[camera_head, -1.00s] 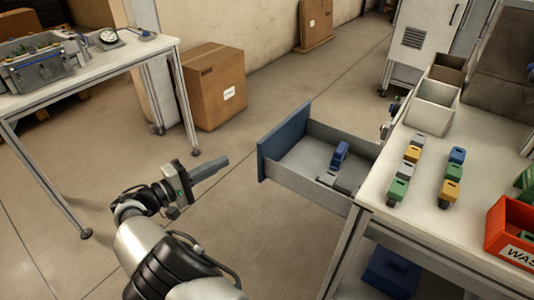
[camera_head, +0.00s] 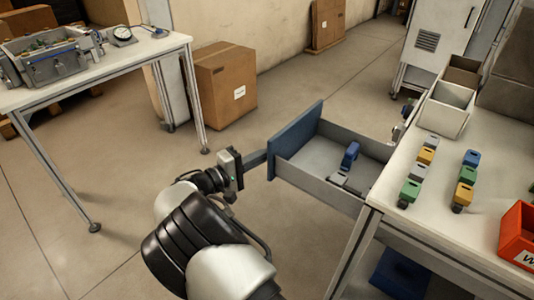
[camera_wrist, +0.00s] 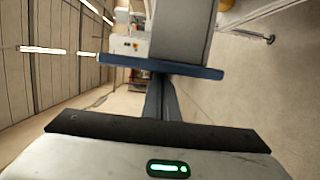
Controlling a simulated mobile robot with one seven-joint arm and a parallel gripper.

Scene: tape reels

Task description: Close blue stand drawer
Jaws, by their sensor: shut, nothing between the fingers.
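The blue-fronted drawer (camera_head: 297,138) stands pulled out to the left from under the white bench on the right in the head view. A blue part and grey pieces lie inside it. My gripper (camera_head: 262,157) is shut and empty, with its fingertips at the outer face of the blue front, near its left end. The head view does not settle whether they touch. In the wrist view the closed fingers (camera_wrist: 162,98) point at the blue front (camera_wrist: 165,66), which crosses the picture, with the grey drawer body beyond it.
The bench (camera_head: 490,140) carries several coloured blocks, open grey bins (camera_head: 446,108) and a red box (camera_head: 518,235). Another table (camera_head: 100,62) stands at the left, with a cardboard box (camera_head: 225,85) beside it. The floor left of the drawer is clear.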

